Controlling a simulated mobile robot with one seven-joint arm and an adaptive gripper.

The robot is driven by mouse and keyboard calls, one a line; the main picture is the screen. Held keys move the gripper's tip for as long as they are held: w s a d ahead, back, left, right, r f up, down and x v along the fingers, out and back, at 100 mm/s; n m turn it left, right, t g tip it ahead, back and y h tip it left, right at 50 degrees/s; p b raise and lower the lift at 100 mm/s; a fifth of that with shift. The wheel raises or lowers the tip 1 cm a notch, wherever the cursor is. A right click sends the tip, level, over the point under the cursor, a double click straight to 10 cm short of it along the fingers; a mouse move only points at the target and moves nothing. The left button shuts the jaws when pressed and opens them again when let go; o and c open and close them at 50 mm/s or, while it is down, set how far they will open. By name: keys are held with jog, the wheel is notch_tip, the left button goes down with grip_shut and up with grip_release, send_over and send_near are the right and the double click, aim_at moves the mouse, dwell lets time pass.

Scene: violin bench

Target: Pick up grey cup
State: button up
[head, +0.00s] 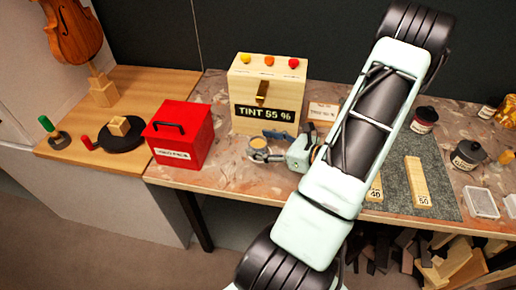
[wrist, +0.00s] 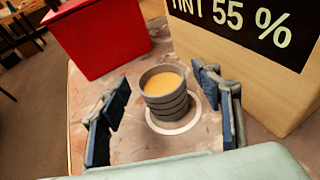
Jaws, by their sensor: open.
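The grey cup (wrist: 164,98) stands upright between the spread fingers in the wrist view. It has ribbed sides and holds an orange-tan filling, and a pale ring shows around its base. In the head view the cup (head: 258,145) is at the bench's front part, before the wooden box. My gripper (wrist: 160,110) is open, with one blue-padded finger on each side of the cup and a gap to both. In the head view my gripper (head: 268,146) reaches the cup from the right.
A red box (head: 180,135) stands left of the cup. A wooden box marked "TINT 55 %" (head: 267,92) stands close behind it. A grey mat (head: 440,190) with wooden blocks lies to the right. The bench's front edge is near the cup.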

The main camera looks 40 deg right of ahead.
jog(key=c, duration=1.2)
jog(key=shift+c, duration=0.6)
jog(key=shift+r, duration=0.1)
